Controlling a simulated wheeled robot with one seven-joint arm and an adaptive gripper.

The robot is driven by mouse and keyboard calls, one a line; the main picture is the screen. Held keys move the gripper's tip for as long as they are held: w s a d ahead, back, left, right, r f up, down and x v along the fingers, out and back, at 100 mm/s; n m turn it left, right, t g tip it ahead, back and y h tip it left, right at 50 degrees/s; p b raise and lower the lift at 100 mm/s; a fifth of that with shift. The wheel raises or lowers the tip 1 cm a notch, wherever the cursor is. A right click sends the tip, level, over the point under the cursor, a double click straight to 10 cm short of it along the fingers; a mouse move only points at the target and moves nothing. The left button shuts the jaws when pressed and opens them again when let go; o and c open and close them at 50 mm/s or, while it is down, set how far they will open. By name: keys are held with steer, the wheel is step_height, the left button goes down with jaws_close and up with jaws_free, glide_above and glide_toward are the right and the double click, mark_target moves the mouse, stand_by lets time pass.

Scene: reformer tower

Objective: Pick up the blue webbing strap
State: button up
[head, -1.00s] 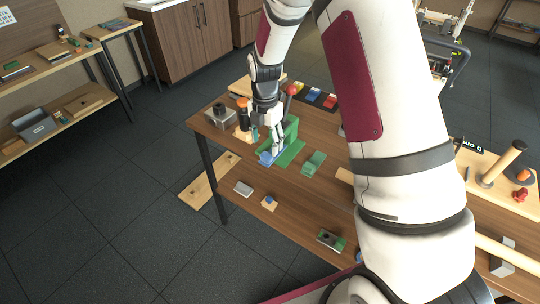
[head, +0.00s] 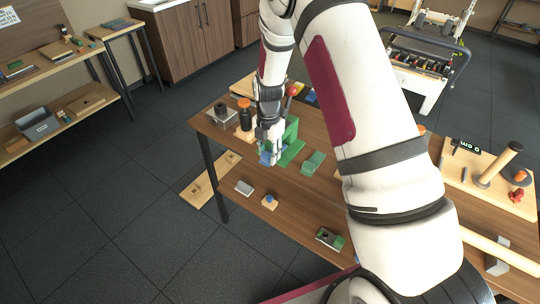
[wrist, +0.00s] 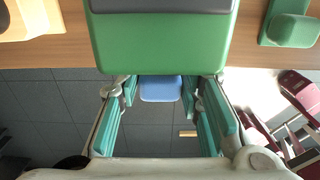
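The blue webbing strap (wrist: 161,89) shows in the wrist view as a short flat blue piece at the edge of a green tool (wrist: 160,40). In the head view the strap (head: 266,158) is at the front left of the green tool (head: 291,148), partly hidden by my gripper. My gripper (head: 270,148) is low over the near left part of the table. In the wrist view my gripper (wrist: 161,92) is open, with its teal finger pads on either side of the strap and a small gap on each side.
The wooden table (head: 325,215) also holds a grey block (head: 221,116), a dark bottle with an orange top (head: 245,112) and a small green block (head: 313,162). Open floor lies to the left.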

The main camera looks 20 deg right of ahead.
steer(key=shift+c, duration=0.8)
